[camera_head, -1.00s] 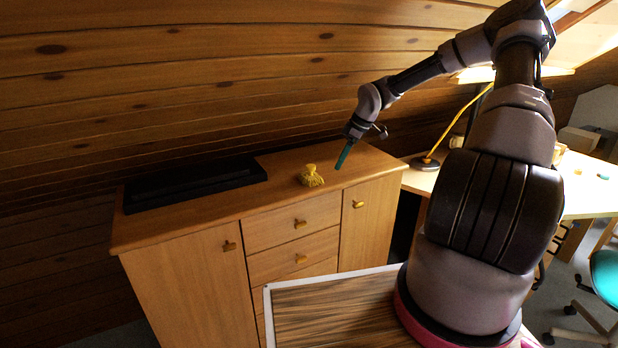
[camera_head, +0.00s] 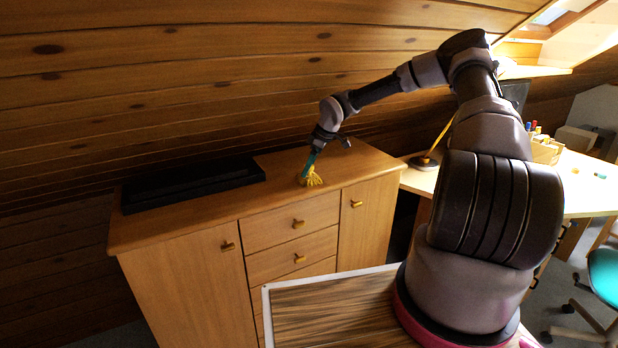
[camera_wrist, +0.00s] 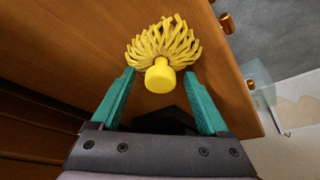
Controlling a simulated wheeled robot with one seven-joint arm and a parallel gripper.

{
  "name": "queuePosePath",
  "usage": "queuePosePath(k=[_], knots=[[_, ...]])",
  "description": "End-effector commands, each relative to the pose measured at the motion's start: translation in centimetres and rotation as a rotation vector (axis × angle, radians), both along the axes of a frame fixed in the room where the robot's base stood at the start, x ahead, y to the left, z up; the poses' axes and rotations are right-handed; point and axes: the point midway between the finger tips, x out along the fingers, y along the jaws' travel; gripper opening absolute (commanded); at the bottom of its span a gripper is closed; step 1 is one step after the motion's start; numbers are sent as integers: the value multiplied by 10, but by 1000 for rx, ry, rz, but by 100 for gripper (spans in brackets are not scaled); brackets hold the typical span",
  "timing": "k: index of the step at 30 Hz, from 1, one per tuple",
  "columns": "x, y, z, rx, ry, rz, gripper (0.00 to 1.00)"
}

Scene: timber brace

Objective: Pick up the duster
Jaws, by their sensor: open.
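The duster is a yellow tuft of thick strands with a short round knob handle. In the wrist view the duster (camera_wrist: 163,52) sits just ahead of my gripper (camera_wrist: 162,80), its knob between the two teal fingertips and its strands beyond them. The fingers are open, with a visible gap on each side of the knob. In the head view the duster (camera_head: 312,179) lies on the cabinet top, and my gripper (camera_head: 305,172) is right at it, partly covering it.
The wooden cabinet (camera_head: 222,212) has a black tray-like object (camera_head: 190,184) at its left. A sloped plank wall rises close behind. A desk (camera_head: 585,185) with a lamp (camera_head: 424,162) stands to the right. The cabinet's front edge is close to the duster.

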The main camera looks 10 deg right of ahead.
Motion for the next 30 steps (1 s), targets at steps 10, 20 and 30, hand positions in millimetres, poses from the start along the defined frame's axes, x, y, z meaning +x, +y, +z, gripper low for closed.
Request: queuePosePath(k=[10, 20, 30], knots=[[0, 0, -1, 0, 0, 1, 33], [0, 0, -1, 0, 0, 1, 0], [1, 0, 22, -2, -3, 1, 0]])
